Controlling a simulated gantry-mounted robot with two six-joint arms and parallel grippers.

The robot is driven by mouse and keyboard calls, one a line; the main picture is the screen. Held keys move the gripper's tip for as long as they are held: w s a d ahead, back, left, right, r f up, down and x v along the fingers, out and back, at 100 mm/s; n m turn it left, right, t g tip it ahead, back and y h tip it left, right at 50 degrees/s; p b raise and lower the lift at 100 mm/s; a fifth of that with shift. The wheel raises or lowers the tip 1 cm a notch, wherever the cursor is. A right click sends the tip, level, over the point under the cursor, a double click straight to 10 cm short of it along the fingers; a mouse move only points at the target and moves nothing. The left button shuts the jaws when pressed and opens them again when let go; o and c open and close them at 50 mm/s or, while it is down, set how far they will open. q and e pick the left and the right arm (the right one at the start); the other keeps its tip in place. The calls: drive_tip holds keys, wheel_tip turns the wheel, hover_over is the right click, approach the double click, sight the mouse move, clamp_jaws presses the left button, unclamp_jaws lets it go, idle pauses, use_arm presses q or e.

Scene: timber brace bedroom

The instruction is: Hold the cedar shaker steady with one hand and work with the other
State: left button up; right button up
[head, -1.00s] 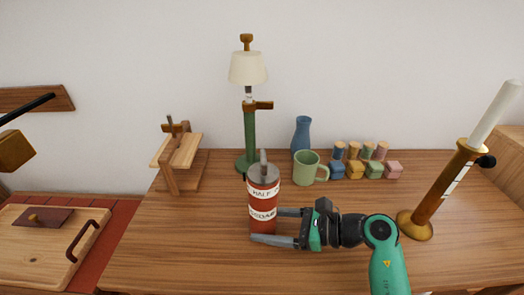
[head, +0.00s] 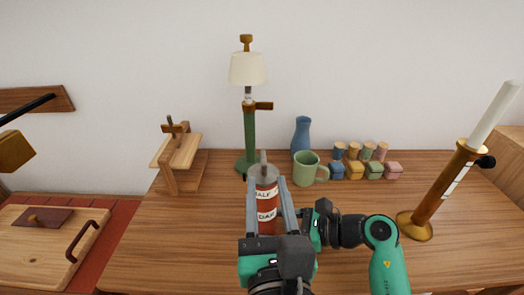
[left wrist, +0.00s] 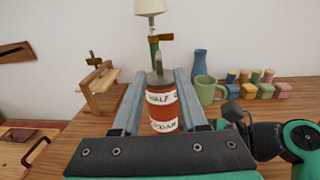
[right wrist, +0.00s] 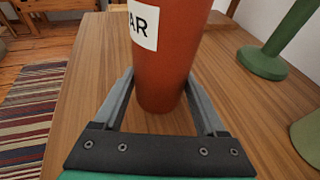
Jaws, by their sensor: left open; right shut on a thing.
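The cedar shaker (head: 266,200) is a red-brown cylinder with white labels, a grey lid and a grey knob on top. It stands upright on the table. My right gripper (right wrist: 160,76) is shut on the shaker low on its body, one finger on each side; in the head view its fingers are mostly hidden behind my left gripper. My left gripper (head: 267,182) is open, its two fingers on either side of the shaker in the picture. The left wrist view shows gaps between these fingers and the shaker (left wrist: 162,108).
A green lamp (head: 251,135) stands behind the shaker. A green mug (head: 306,170), a blue vase (head: 301,134) and several small coloured jars (head: 375,170) are to the right. A tilted candlestick (head: 437,190) stands farther right, a wooden stand (head: 178,160) left.

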sight(262, 152)
use_arm(q)
drive_tip(key=w, duration=0.6)
drive_tip(key=w+a, duration=0.1)
drive_tip(key=w, duration=0.2)
drive_tip(key=shift+w, duration=0.4)
clamp_jaws()
